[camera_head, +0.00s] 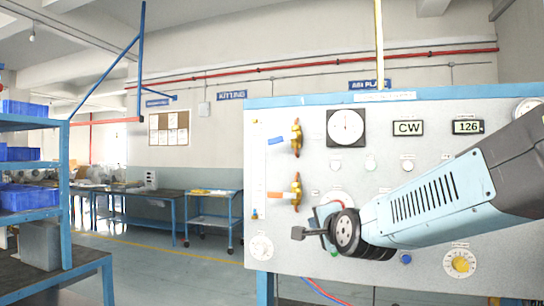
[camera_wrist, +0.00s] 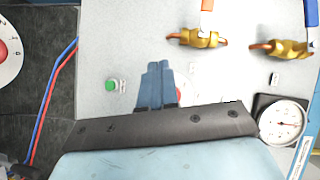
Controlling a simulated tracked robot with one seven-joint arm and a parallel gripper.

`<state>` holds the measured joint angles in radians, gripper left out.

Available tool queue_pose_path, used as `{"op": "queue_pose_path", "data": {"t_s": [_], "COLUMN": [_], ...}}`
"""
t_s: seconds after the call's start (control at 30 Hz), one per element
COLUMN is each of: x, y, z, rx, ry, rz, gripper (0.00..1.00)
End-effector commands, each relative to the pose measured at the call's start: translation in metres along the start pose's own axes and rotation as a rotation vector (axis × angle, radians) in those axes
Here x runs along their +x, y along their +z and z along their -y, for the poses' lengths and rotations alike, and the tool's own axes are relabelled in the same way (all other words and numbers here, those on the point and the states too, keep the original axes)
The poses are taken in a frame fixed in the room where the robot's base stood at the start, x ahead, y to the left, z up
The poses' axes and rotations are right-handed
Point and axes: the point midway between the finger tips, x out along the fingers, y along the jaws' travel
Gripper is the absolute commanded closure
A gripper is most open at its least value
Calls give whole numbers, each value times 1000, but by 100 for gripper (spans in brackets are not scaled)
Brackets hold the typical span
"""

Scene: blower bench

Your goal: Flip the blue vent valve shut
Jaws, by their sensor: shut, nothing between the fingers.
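The blue vent valve is a brass valve (camera_head: 296,138) at the upper left of the panel, with a blue lever (camera_head: 276,141) pointing left, across the upright brass body. In the wrist view its brass body (camera_wrist: 283,48) is at the right and its blue lever (camera_wrist: 311,13) is cut off by the top edge. A second brass valve (camera_head: 296,193) with an orange lever (camera_head: 279,195) sits below it; it also shows in the wrist view (camera_wrist: 198,39). My gripper (camera_head: 299,233) is below both valves, apart from them. Its fingers (camera_wrist: 158,68) are shut and empty.
The panel (camera_head: 350,272) carries a round gauge (camera_head: 346,128), CW (camera_head: 408,128) and 126 (camera_head: 467,127) displays, buttons and a yellow knob (camera_head: 461,262). A green button (camera_wrist: 112,85) is left of my fingers in the wrist view. Red and blue hoses (camera_head: 324,292) hang below. A blue shelf (camera_head: 64,190) stands left.

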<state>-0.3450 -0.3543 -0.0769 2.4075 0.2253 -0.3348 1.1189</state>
Motion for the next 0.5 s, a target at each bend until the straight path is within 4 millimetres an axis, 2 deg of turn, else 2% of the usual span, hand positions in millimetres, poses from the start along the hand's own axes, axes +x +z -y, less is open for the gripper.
{"op": "queue_pose_path", "data": {"t_s": [0.03,0.2,0.33,0.5], "x": [12,38,50,55], "y": [6,18,28,45], "z": [8,38,57,73], "rx": [85,393,623,898], "ry": [-54,-269,-440,-668], "rz": [-12,-45,-42,6], "gripper": [100,100,100,100]}}
